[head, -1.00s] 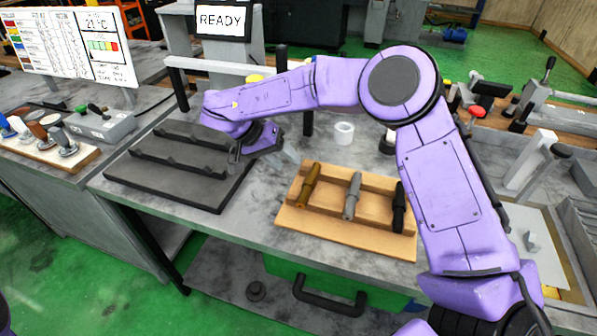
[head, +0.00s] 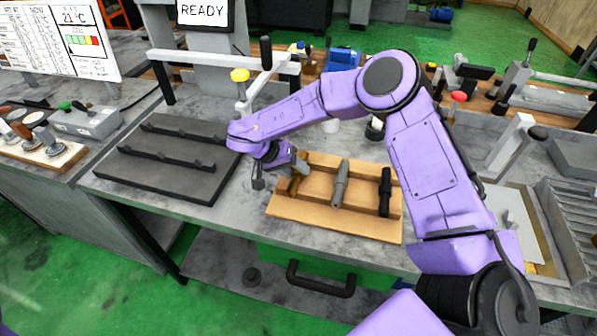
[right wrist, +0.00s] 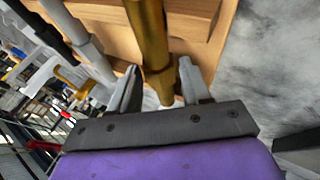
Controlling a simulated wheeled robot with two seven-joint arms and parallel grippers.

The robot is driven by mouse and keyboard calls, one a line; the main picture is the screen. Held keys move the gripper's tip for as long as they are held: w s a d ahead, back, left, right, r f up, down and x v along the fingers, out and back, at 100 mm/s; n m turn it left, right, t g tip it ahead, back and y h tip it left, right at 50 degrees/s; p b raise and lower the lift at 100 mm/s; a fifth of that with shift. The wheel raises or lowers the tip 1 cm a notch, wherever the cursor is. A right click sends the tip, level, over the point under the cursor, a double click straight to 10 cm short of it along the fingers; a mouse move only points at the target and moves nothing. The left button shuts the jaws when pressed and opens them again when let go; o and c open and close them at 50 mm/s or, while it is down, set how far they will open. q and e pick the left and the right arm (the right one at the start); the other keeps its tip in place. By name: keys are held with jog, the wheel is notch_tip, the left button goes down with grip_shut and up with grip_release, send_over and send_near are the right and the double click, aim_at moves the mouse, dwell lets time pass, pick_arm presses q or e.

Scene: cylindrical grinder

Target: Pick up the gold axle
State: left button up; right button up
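The gold axle (head: 295,184) lies in the left slot of a wooden tray (head: 330,222), partly hidden by my right gripper. My right gripper (head: 277,176) is over the tray's left end. In the right wrist view the gold axle (right wrist: 152,45) runs between the two spread fingers of my right gripper (right wrist: 160,85), with gaps visible beside it. A grey axle (head: 340,184) and a black axle (head: 385,192) lie to its right in the same tray. My left gripper is not in view.
A dark rack (head: 165,160) with ridged rails stands left of the tray on the grey bench. A green drawer with a black handle (head: 320,287) sits below.

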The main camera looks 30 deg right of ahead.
jog(key=shift+a, duration=0.1)
grip_shut()
jog(key=shift+r, duration=0.15)
